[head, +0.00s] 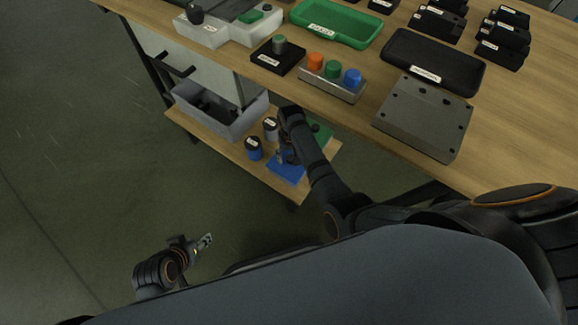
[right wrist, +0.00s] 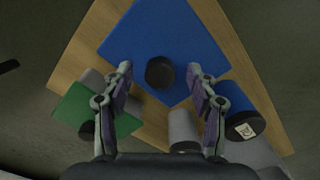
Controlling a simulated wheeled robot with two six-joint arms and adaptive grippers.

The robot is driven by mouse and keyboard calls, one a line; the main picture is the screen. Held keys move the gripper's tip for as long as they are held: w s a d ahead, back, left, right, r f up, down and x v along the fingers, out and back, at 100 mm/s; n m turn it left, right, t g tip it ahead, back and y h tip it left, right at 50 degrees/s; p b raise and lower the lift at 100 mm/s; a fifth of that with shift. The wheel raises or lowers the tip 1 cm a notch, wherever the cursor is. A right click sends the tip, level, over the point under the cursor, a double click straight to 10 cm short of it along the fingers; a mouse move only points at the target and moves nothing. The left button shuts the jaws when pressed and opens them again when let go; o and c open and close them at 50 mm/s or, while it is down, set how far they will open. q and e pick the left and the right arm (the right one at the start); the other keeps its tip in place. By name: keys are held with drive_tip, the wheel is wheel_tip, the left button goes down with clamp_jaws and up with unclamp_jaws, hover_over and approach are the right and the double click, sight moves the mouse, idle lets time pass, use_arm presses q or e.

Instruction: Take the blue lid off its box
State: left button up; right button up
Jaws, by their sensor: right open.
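The blue lid (head: 287,170) lies on the lower shelf, below the bench top. In the right wrist view the blue lid (right wrist: 135,38) is a flat square with a round black knob (right wrist: 160,72) in its middle. Its box is hidden beneath it. My right gripper (head: 284,157) is open above the lid. In the right wrist view its fingers (right wrist: 160,80) stand on either side of the knob, apart from it. My left gripper (head: 208,240) is far to the lower left over the floor; its finger gap is too small to judge.
A green lid (head: 321,133), a blue canister (head: 254,149) and a grey canister (head: 271,130) stand close by on the shelf (head: 230,151). A grey bin (head: 221,128) is at its left. The bench top (head: 350,105) overhangs, holding a button box (head: 331,88) and trays.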

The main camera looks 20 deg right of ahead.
drive_tip(key=shift+f, duration=0.1)
clamp_jaws()
idle(0.3)
